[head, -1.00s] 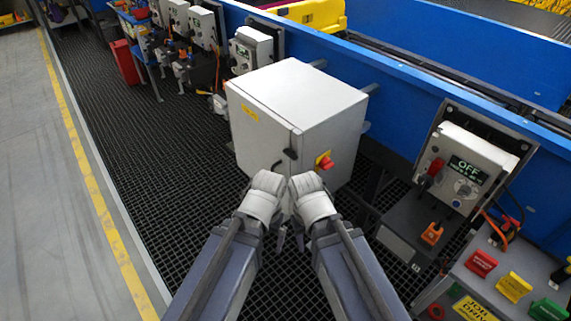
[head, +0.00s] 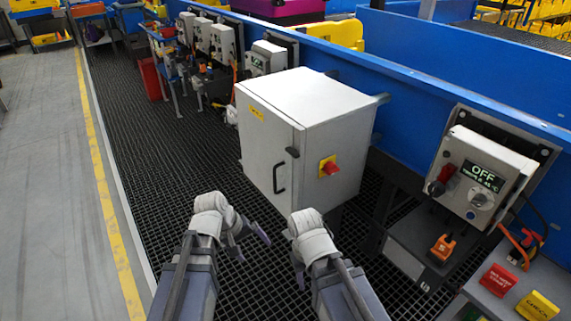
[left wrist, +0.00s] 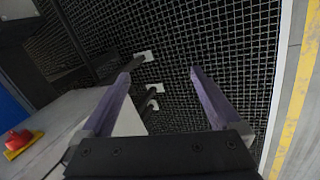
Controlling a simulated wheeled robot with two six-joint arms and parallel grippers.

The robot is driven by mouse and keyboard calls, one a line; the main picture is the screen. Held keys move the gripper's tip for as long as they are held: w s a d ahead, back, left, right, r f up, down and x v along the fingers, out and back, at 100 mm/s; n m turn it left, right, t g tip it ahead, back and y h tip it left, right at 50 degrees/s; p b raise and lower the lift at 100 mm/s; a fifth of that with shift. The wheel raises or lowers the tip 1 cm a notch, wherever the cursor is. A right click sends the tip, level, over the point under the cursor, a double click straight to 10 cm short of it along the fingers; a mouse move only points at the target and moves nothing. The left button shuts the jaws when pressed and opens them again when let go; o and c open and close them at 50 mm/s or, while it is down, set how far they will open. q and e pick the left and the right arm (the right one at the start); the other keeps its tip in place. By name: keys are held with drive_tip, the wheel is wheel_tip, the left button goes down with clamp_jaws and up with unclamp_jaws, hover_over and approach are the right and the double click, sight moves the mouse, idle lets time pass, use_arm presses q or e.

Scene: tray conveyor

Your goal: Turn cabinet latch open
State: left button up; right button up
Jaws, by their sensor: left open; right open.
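The white cabinet (head: 262,135) stands against the blue conveyor side in the head view, its door shut. A small black latch (head: 292,152) sits at the door's right edge, above a black handle (head: 279,178). A red knob on a yellow plate (head: 329,167) is on the right-hand face; it also shows in the left wrist view (left wrist: 18,138). My left gripper (head: 250,245) is open and empty, below and in front of the door. It also shows in the left wrist view (left wrist: 166,65), with the cabinet (left wrist: 58,122) at left. My right gripper (head: 296,268) is open below the cabinet's front corner, apart from it.
A control box reading OFF (head: 485,175) hangs on the blue conveyor wall (head: 420,105) at right. Red (head: 499,280) and yellow (head: 538,306) blocks lie at lower right. More boxes line the wall behind the cabinet. Dark mesh floor (head: 150,165) and grey floor at left are clear.

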use_arm(q)
drive_tip(key=w+d+r+n+t+h, duration=0.1)
drive_tip(key=w+d+r+n+h, duration=0.1)
drive_tip(key=w+d+n+h, duration=0.15)
drive_tip(key=n+t+h, duration=0.7)
drive_tip(key=n+t, duration=0.1)
drive_tip(key=n, duration=0.9)
approach(290, 153)
drive_tip(key=shift+x, duration=4.3)
drive_tip(key=shift+a, duration=0.1)
drive_tip(key=c, duration=1.4)
drive_tip(key=shift+o, duration=0.2)
